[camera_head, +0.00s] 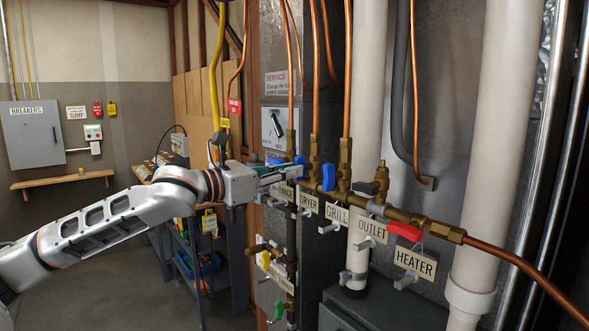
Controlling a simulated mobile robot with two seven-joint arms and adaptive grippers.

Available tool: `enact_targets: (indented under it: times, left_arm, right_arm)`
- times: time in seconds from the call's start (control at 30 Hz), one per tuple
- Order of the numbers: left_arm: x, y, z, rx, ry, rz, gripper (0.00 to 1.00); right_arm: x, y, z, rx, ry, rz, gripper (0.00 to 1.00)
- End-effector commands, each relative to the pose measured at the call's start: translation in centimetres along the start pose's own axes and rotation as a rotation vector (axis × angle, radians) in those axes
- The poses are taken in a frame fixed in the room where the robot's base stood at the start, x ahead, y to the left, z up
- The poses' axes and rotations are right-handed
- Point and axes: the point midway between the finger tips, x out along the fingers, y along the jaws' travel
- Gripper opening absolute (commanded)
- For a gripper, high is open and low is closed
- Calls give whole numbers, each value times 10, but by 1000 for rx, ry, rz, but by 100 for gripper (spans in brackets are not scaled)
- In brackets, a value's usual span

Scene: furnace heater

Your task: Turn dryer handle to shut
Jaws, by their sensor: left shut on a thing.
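The brass gas manifold runs across the middle with hanging tags. The DRYER tag (308,203) hangs below the pipe. Above and left of it is a small blue handle (300,162), which appears to be the dryer handle. My left gripper (298,172) reaches in from the left and is shut on this handle; the fingers hide much of it. My right gripper is not in view.
An upright blue handle (328,177) stands close right of my fingertips, above the GRILL tag (337,214). Another blue handle (274,158) is close behind my gripper. A red handle (405,231) and copper pipes lie further right. A shelf cart (205,255) stands behind my arm.

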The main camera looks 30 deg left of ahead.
Motion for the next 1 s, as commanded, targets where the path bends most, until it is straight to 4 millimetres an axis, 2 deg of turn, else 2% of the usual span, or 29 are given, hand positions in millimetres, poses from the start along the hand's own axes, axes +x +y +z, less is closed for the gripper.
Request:
enact_targets:
  times: [0.07, 0.2, 0.3, 0.67, 1.0]
  left_arm:
    - [0, 0, 3, 40, 1, 0, 0]
    - [-1, 1, 2, 247, -3, 1, 0]
    - [0, 0, 2, 317, -2, 0, 0]
    - [0, 0, 2, 356, -3, 0, 0]
    - [0, 1, 2, 714, -3, 2, 0]
  right_arm:
    - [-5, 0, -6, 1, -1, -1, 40]
    - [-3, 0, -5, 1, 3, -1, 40]
    - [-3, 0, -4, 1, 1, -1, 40]
    - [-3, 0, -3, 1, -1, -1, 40]
    - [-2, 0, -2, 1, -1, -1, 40]
